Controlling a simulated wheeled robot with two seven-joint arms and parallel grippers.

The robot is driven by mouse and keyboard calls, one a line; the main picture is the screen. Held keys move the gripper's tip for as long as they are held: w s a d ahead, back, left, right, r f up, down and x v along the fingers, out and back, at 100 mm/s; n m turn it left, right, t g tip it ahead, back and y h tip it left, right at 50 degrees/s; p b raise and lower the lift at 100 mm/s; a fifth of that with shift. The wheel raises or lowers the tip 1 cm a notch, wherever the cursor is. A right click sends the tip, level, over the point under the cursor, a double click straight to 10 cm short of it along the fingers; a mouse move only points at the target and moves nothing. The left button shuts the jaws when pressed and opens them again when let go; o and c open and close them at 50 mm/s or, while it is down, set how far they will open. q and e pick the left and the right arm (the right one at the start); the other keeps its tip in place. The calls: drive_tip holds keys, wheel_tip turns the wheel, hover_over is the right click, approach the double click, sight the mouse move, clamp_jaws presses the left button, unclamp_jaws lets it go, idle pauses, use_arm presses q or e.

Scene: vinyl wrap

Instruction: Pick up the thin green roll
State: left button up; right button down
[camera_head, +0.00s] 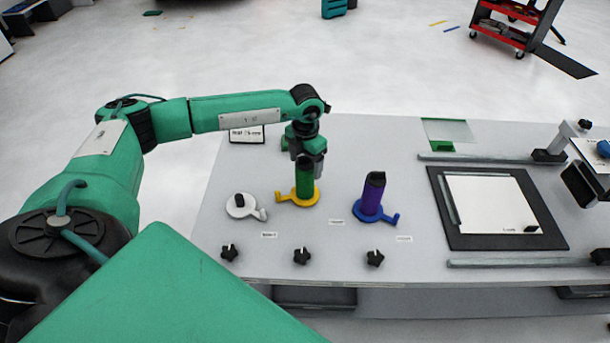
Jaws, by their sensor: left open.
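The thin green roll (304,181) stands upright on a yellow holder (296,200) with a side hook, on the grey table. My left gripper (307,160) points down over the top of the green roll, with its fingers at the roll's upper end. It is open. The fingers partly hide the roll's top, and I cannot tell whether they touch it. My right gripper is not in view.
A purple roll (373,195) stands on a blue holder (376,216) to the right. An empty white holder (242,206) is to the left. Black knobs (302,256) line the front. A black mat (445,200) with a white sheet (490,205) lies at right.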

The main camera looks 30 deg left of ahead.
use_arm(q)
wheel_tip(320, 180, down, 2)
drive_tip(key=shift+p, duration=0.35)
drive_tip(key=shift+f, duration=0.35)
drive_tip(key=c, duration=1.2)
drive_tip(key=shift+o, duration=0.2)
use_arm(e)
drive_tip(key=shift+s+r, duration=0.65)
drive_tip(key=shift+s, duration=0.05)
use_arm(q)
drive_tip(key=shift+a+r, duration=0.1)
drive_tip(key=shift+r, duration=0.05)
